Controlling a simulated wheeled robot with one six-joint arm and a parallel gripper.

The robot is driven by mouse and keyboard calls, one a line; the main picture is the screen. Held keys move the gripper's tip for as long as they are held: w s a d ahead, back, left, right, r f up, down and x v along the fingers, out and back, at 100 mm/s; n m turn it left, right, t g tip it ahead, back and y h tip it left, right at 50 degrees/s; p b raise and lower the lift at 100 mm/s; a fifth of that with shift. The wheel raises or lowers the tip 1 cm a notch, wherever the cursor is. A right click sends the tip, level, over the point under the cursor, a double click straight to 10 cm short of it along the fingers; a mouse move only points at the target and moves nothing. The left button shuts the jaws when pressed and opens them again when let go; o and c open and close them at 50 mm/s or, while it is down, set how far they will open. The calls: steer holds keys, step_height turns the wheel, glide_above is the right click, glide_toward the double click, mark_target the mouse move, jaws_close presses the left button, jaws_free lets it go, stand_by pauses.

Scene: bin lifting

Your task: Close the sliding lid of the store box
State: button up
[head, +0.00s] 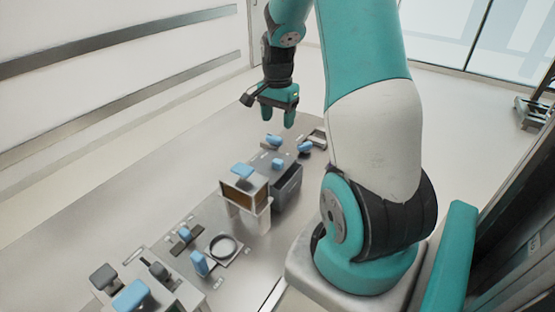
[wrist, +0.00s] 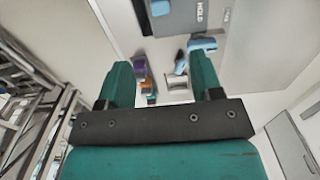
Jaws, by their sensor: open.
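Two boxes stand side by side on the metal bench. One is a pale box (head: 245,195) with a brown front and a blue handle (head: 242,170) on top. The other is a dark grey box (head: 288,185) with a blue handle (head: 277,163) on its top. I cannot read which is the store box, nor tell how far a lid is slid. My gripper (head: 278,116) is open and empty, above the far end of the bench, beyond both boxes. In the wrist view its fingers (wrist: 160,82) are spread wide, with a grey panel marked HOLD (wrist: 190,14) ahead of them.
A blue-handled item (head: 305,146) and a small tray (head: 318,136) lie at the far bench end. Nearer are a round dark ring on a plate (head: 223,247), a blue upright block (head: 199,263) and several blue-and-grey fixtures (head: 132,296). The bench's left side is clear.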

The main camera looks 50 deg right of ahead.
mark_target(278, 161)
step_height(278, 161, down, 15)
steer(key=p, duration=0.3)
steer(key=shift+f+p, duration=0.2)
steer(key=shift+p, duration=0.1)
steer(key=shift+c, duration=0.2)
